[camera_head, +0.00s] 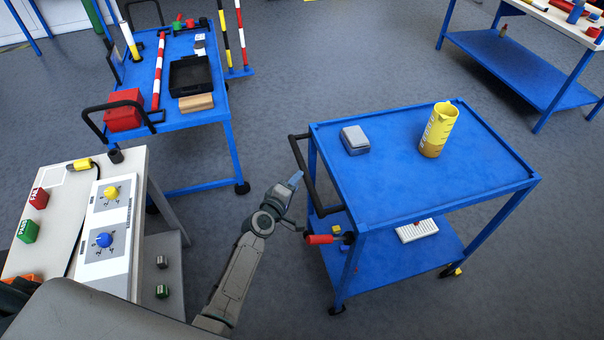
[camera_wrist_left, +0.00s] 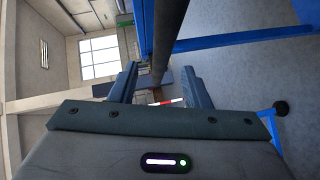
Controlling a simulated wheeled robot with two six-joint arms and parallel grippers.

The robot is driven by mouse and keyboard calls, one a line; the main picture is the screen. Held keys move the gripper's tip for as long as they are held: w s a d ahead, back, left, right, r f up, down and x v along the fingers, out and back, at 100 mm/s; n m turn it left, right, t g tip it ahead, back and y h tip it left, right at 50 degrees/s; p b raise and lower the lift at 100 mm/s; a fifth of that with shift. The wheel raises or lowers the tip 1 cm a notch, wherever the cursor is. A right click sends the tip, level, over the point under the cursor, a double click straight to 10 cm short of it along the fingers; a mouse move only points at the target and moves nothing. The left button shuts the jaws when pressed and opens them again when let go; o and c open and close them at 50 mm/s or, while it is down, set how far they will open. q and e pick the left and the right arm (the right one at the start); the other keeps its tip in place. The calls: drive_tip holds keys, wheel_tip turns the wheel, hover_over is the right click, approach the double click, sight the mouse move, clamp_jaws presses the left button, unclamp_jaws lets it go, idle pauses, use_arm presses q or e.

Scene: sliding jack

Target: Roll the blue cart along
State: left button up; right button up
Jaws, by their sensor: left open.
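The blue cart (camera_head: 400,180) stands at the right of the head view, with a black bar handle (camera_head: 304,170) along its left end. My left gripper (camera_head: 294,184) is open and just left of this handle. In the left wrist view the dark handle bar (camera_wrist_left: 160,50) runs up the picture between the two open fingers (camera_wrist_left: 160,88); I cannot tell whether they reach around it. A grey box (camera_head: 355,140) and a yellow jug (camera_head: 438,130) stand on the cart's top. My right gripper is not in view.
A second blue cart (camera_head: 190,120) with a black tray stands behind at the left. A control bench (camera_head: 125,265) is at the lower left.

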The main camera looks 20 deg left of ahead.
use_arm(q)
drive_tip(key=v, duration=0.3)
drive_tip(key=shift+s+r, duration=0.1)
drive_tip(key=shift+s, duration=0.2)
drive_tip(key=s+a+f+m+g+y, duration=0.1)
drive_tip(key=s+a+f+m+g, duration=0.15)
drive_tip(key=s+f, duration=0.65)
drive_tip(key=s+a+f+m+g+y, duration=0.1)
drive_tip(key=s+f+m+g, duration=0.3)
drive_tip(key=f, duration=0.9)
drive_tip(key=s+a+f+g+y, duration=0.1)
drive_tip(key=s+a+f+g, duration=0.1)
drive_tip(key=s+f, duration=0.75)
drive_tip(key=s+a+f+m+g, duration=0.2)
drive_tip(key=s+f, duration=0.2)
drive_tip(key=s, duration=0.6)
drive_tip(key=s+a+f+m+g+y, duration=0.1)
drive_tip(key=s+f, duration=0.4)
drive_tip(key=s, duration=0.5)
drive_tip(key=s+a+f+m+g, duration=0.3)
drive_tip(key=s+f+m, duration=0.1)
drive_tip(key=s, duration=0.6)
drive_tip(key=shift+s+f, duration=0.2)
drive_tip(key=shift+f, duration=0.3)
